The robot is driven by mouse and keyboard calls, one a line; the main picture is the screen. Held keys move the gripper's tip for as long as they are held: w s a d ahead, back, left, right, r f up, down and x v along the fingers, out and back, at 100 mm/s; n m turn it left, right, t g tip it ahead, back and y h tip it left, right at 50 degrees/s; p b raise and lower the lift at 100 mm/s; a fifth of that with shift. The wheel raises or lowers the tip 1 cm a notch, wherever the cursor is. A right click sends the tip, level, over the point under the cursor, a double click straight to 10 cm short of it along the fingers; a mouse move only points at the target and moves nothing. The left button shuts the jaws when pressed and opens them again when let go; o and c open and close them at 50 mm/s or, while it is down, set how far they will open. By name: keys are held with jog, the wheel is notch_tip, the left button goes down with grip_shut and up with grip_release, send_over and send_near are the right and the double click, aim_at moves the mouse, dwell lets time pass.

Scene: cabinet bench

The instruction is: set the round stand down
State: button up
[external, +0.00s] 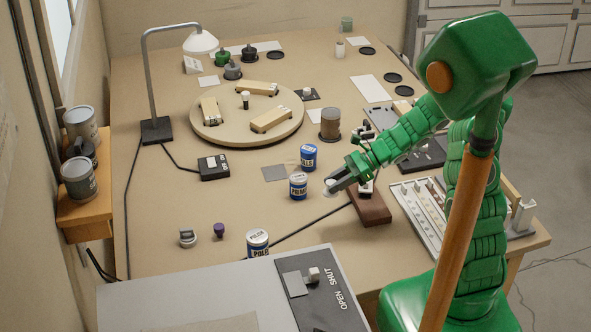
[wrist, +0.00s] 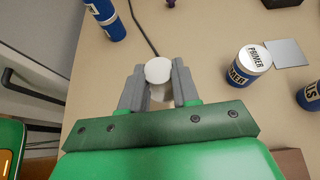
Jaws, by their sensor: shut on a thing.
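My gripper (external: 337,187) is shut on a small white round-topped piece, which I take for the round stand (wrist: 158,70). In the wrist view the piece sits between the two grey fingers (wrist: 158,90), its pale top facing the camera. In the external view the white end of the stand (external: 330,183) shows at my fingertips, just right of the PRIMER can. Its lower part is largely hidden by the fingers, and I cannot tell whether it touches the bench.
The blue PRIMER can (external: 298,186) stands close left of my gripper, with another blue can (external: 309,157) behind. A dark brown block (external: 370,206) lies to the right. A black cord (external: 310,223) crosses the bench. Bare bench (external: 200,205) lies left of the cans.

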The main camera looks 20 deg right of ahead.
jog(key=s+a+n+g+h, duration=0.1)
jog(key=s+a+n+g, duration=0.15)
jog(key=s, duration=0.85)
jog(key=s+a+n+g+h, duration=0.1)
jog(key=s+n+g, duration=0.3)
jog(key=s, duration=0.8)
jog(key=w+a+f, duration=0.2)
jog(key=w+f, duration=0.1)
jog(key=w+a+f, duration=0.3)
jog(key=w, duration=0.1)
jog(key=w+a+f, duration=0.2)
jog(key=w, duration=0.2)
jog(key=shift+w+a+f, duration=0.2)
jog(key=shift+a+f, duration=0.05)
jog(key=shift+f, duration=0.15)
jog(key=shift+w+a+f, duration=0.2)
jog(key=shift+w+f, duration=0.1)
jog(key=shift+f, duration=1.65)
jog(key=o, duration=1)
jog(key=shift+f, duration=0.1)
